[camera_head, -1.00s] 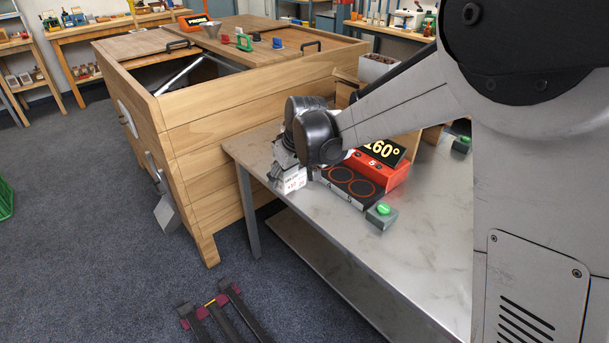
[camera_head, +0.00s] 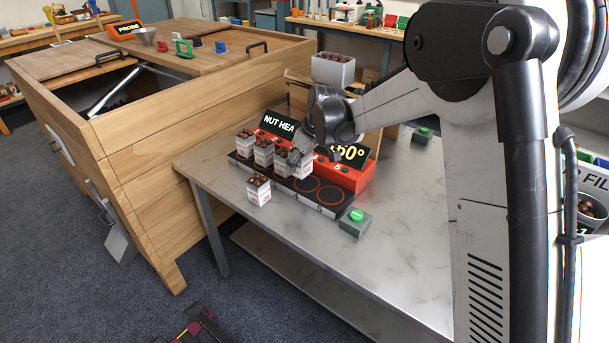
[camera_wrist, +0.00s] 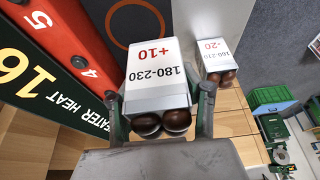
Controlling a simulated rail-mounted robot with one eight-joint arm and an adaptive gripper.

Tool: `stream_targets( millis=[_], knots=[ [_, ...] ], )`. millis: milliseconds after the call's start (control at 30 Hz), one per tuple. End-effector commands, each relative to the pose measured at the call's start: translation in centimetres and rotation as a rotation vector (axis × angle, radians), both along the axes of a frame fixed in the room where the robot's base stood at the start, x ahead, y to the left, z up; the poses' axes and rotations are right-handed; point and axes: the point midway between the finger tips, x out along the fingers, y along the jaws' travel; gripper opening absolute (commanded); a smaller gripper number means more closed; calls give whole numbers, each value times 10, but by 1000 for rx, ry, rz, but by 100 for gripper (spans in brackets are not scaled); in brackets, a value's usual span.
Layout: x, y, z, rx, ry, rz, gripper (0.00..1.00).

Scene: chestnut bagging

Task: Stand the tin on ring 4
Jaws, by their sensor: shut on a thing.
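My gripper (camera_wrist: 162,112) is shut on a white tin (camera_wrist: 158,88), labelled 180-230 +10, with brown chestnuts at its mouth. In the head view, my gripper (camera_head: 312,148) holds this tin (camera_head: 303,169) over or on the ring strip, just right of the row of tins. I cannot tell whether its base touches. The wrist view shows the number 4 (camera_wrist: 90,73) beside the held tin and an orange ring (camera_wrist: 137,22) beyond it, near the 5. In the head view, two rings, (camera_head: 307,183) and (camera_head: 331,195), show bare at the right; ring 4's surface is not clearly visible.
Several filled tins (camera_head: 245,142) stand on the strip's left part. Another tin (camera_head: 259,188), labelled 160-230 +20 in the wrist view (camera_wrist: 214,52), stands on the table in front. A red heater panel (camera_head: 350,178) rises behind; a green button box (camera_head: 356,222) sits right.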

Motion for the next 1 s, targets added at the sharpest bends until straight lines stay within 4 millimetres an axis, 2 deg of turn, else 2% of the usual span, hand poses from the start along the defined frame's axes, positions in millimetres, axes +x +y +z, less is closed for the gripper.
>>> stream_targets(
  millis=[100,200,367,633,1000],
  knots=[
    [14,-12,-11,1,0,-2,11],
    [20,-16,-15,1,0,-1,11],
    [22,-18,-22,1,-1,0,11],
    [22,-18,-55,1,-1,0,11],
    [21,-18,-60,0,0,0,11]
  ],
)
